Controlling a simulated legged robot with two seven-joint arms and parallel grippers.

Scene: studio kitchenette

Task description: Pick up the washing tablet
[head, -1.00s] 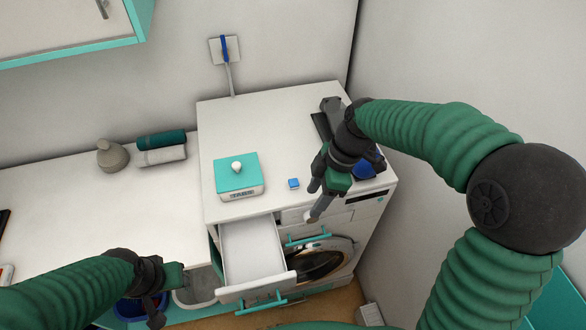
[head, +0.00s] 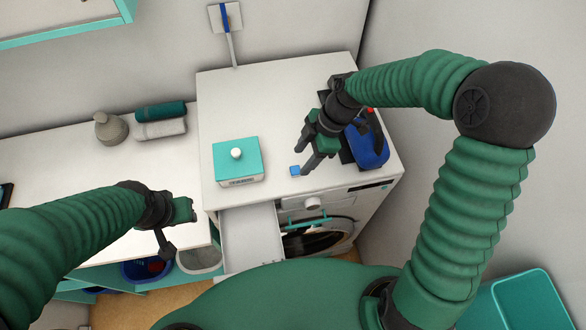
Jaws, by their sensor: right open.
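The washing tablet, a small blue block (head: 295,170), lies on the white top of the washing machine (head: 270,100), near its front edge and right of a teal-lidded box (head: 238,162). My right gripper (head: 304,160) is open, its fingers pointing down at the tablet. One fingertip is close to the tablet's right side; I cannot tell whether they touch. My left gripper (head: 178,229) hangs over the front edge of the counter at the left, away from the tablet; its jaw opening is not clear.
The detergent drawer (head: 250,240) stands pulled out below the box. A blue object (head: 368,148) on a dark tray lies behind my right gripper. A grey vase (head: 111,128) and rolled towels (head: 161,122) stand on the left counter. The middle of the machine top is clear.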

